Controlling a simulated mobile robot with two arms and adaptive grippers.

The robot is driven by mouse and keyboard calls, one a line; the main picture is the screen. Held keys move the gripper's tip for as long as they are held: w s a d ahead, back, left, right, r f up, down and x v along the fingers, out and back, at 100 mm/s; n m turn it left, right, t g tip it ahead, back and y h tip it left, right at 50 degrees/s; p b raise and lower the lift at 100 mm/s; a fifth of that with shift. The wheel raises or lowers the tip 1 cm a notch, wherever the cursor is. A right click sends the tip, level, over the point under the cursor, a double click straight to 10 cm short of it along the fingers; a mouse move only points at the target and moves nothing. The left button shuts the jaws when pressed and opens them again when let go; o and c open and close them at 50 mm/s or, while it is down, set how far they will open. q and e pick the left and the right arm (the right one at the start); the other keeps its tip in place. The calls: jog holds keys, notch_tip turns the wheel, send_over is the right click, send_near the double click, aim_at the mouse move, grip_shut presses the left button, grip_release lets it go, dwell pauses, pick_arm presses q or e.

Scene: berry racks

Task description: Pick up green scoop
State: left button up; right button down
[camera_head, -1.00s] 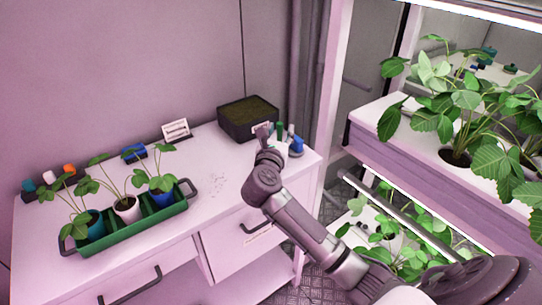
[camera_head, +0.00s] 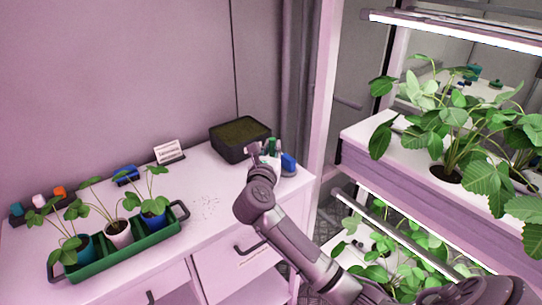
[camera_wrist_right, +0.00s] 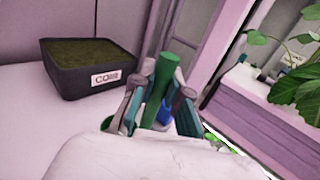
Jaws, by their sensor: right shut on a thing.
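The green scoop (camera_wrist_right: 163,75) stands with its handle up between the fingers of my right gripper (camera_wrist_right: 158,105) in the right wrist view. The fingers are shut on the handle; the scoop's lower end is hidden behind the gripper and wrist. In the head view the right gripper (camera_head: 262,150) is at the table's right end, and a bit of the green scoop (camera_head: 271,144) shows beside it. Whether the scoop is clear of the table cannot be told. My left gripper is not in view.
A blue tool (camera_head: 288,162) is just right of the gripper. A dark soil box (camera_head: 240,152) stands behind to the left. A green tray (camera_head: 105,262) with potted seedlings is at the left. The plant rack (camera_head: 365,165) is to the right. The table's middle is mostly clear.

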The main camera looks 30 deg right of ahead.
aim_at(273, 139)
notch_tip(273, 139, up, 3)
jog(key=shift+s+d+r, duration=0.1)
jog(key=shift+d, duration=0.05)
jog(key=s+d+r, duration=0.6)
jog(key=s+d, duration=0.1)
jog(key=d, duration=0.1)
jog(key=shift+s+d+r+b, duration=0.2)
jog(key=shift+s+b, duration=0.1)
jog(key=shift+s, duration=0.05)
